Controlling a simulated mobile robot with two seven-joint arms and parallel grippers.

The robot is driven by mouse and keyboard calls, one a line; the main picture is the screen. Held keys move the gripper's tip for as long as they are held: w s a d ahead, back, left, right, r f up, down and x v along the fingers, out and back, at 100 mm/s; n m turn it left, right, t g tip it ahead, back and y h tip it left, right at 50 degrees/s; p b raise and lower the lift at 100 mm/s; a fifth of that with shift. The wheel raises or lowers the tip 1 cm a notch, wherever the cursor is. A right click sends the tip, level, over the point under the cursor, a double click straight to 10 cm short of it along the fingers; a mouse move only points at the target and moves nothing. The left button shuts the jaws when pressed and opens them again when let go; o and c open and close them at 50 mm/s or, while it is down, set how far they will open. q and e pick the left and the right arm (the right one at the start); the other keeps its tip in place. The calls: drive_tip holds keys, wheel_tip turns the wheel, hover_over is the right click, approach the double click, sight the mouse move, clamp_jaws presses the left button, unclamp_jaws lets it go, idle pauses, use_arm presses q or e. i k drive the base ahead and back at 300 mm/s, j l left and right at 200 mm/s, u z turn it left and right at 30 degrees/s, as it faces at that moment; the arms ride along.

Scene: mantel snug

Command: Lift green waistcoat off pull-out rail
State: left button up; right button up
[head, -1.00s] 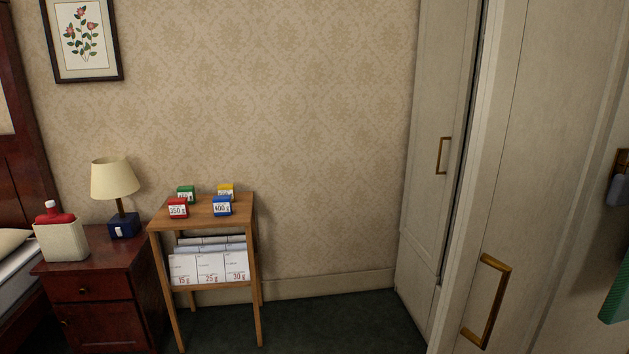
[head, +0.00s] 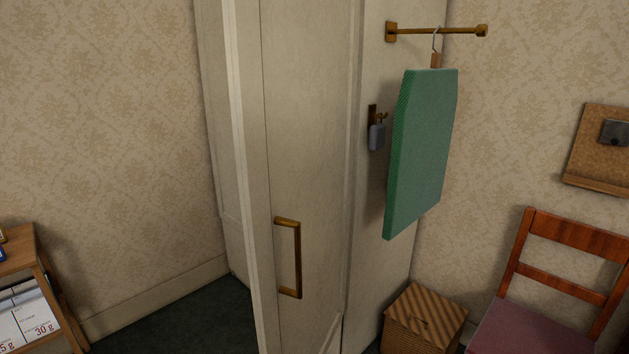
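The green waistcoat (head: 422,150) hangs as a flat panel from a hanger (head: 436,58) with a metal hook. The hook sits over the brass pull-out rail (head: 455,31), which sticks out to the right from the side of the wardrobe. Neither of my grippers shows in the head view, so nothing of mine is seen touching the waistcoat.
The wardrobe door (head: 306,160) with its brass handle (head: 296,258) stands left of the waistcoat. A grey-blue item (head: 377,137) hangs on a small hook beside it. A striped box (head: 424,318) and a chair (head: 560,270) stand below and right. A wooden stand (head: 18,242) is far left.

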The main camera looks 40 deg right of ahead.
sight(426, 109)
drive_tip(key=z, duration=1.8)
drive_tip(key=i+l+z, duration=0.1)
drive_tip(key=i+l, duration=0.55)
